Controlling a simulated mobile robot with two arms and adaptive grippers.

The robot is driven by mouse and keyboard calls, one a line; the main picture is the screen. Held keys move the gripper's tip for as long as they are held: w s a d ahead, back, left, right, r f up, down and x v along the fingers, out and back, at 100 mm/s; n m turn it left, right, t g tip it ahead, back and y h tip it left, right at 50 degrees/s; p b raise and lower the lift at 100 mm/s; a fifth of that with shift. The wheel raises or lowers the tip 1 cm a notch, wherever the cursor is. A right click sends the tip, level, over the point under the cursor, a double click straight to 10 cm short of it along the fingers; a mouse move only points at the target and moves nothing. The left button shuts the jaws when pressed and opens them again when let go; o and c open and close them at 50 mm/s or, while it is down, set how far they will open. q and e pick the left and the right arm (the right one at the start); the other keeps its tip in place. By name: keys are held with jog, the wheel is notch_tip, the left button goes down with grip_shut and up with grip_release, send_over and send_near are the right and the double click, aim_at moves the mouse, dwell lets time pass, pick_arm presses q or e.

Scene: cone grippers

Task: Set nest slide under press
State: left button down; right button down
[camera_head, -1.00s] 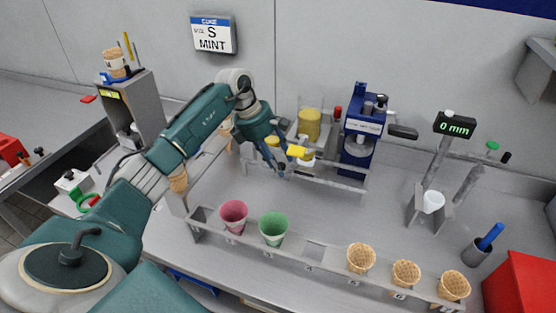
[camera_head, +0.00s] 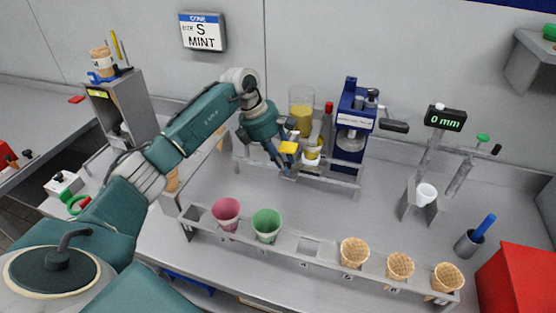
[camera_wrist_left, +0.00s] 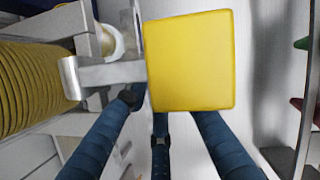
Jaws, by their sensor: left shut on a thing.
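The blue press (camera_head: 354,125) stands at the back of the bench, right of my left gripper. My left gripper (camera_head: 287,172) points down at the low grey rail in front of the press. It is shut on the nest slide's yellow block (camera_head: 288,147), which also fills the middle of the left wrist view (camera_wrist_left: 190,62) and hides much of the fingers. A small pale piece with yellow on it (camera_head: 312,158) sits just right of the fingers, left of the press. I cannot tell clearly whether it is the nest. My right gripper is out of view.
A yellow-filled jar (camera_head: 301,110) stands behind the rail. A long rack (camera_head: 308,247) in front holds a pink cup (camera_head: 226,212), a green cup (camera_head: 267,224) and waffle cones (camera_head: 354,251). A gauge (camera_head: 445,118) reads 0 mm. The bench between rack and rail is clear.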

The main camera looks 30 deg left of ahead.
pick_arm(q)
jog(key=c, duration=1.5)
grip_release()
jog(key=shift+r, duration=0.15)
jog(key=shift+a+r, duration=0.1)
jog(key=shift+r, duration=0.05)
jog(key=v, duration=1.1)
jog(key=shift+s+a+r, duration=0.15)
jog(key=shift+r, duration=0.15)
